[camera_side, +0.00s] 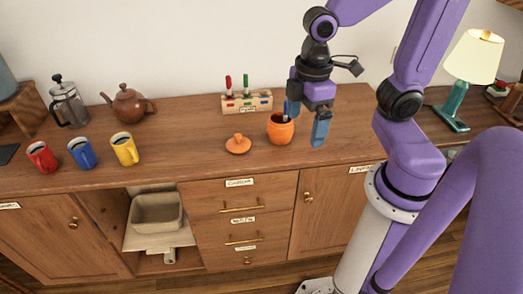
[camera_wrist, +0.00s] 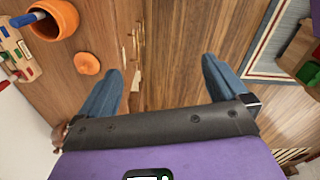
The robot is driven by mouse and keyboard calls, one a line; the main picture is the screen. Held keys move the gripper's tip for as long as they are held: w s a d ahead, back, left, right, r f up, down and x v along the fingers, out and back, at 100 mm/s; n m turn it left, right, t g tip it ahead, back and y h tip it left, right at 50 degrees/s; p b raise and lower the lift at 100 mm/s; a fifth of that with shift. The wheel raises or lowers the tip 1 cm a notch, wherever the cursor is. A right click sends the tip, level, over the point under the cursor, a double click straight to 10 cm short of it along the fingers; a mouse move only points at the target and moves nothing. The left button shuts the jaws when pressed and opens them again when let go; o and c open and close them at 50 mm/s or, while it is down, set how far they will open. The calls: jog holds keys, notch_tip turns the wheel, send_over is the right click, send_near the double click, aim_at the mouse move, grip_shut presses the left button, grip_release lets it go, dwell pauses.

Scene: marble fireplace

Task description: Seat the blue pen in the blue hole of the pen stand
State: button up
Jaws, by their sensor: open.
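The pen stand (camera_side: 236,107) is a pale wooden block at the back of the counter; a red pen (camera_side: 228,83) and a green pen (camera_side: 246,83) stand upright in it. It also shows at the left edge of the wrist view (camera_wrist: 12,45). The blue pen (camera_wrist: 27,19) leans in an orange pot (camera_wrist: 68,16), its blue end over the rim. The pot (camera_side: 280,133) stands in front of the stand, to its right. My gripper (camera_side: 307,128) is open and empty above the counter, just right of the pot. Its spread fingers (camera_wrist: 164,68) hold nothing.
An orange lid (camera_side: 238,146) lies left of the pot. Red (camera_side: 41,158), blue (camera_side: 81,154) and yellow (camera_side: 124,149) mugs, a teapot (camera_side: 129,104) and a French press (camera_side: 68,103) stand farther left. A lamp (camera_side: 463,80) stands at right. The counter between mugs and lid is clear.

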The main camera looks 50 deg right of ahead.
jog(key=s, duration=0.6)
jog(key=shift+s+a+f+n, duration=0.15)
jog(key=shift+a+f+n, duration=0.2)
jog(key=shift+f+n, duration=0.1)
jog(key=shift+s+f, duration=0.1)
jog(key=shift+s, duration=0.15)
jog(key=c, duration=1)
jog(key=shift+w, duration=0.15)
jog(key=w+d+r+m+h, duration=0.1)
jog(key=w+d+m, duration=0.1)
jog(key=w+m, duration=0.7)
jog(key=w+d+r+m+h, duration=0.1)
jog(key=w+r+m, duration=0.1)
jog(key=w+m, duration=0.65)
jog(key=m+g+h, duration=0.1)
jog(key=m, duration=1.7)
send_over(285, 118)
jog(key=a+x, duration=0.1)
jog(key=x, duration=0.3)
jog(key=w+a+x, duration=0.1)
jog(key=x, duration=0.9)
jog(key=shift+w+a+f, duration=0.15)
jog(key=shift+a+f, duration=0.25)
jog(key=shift+f, duration=0.05)
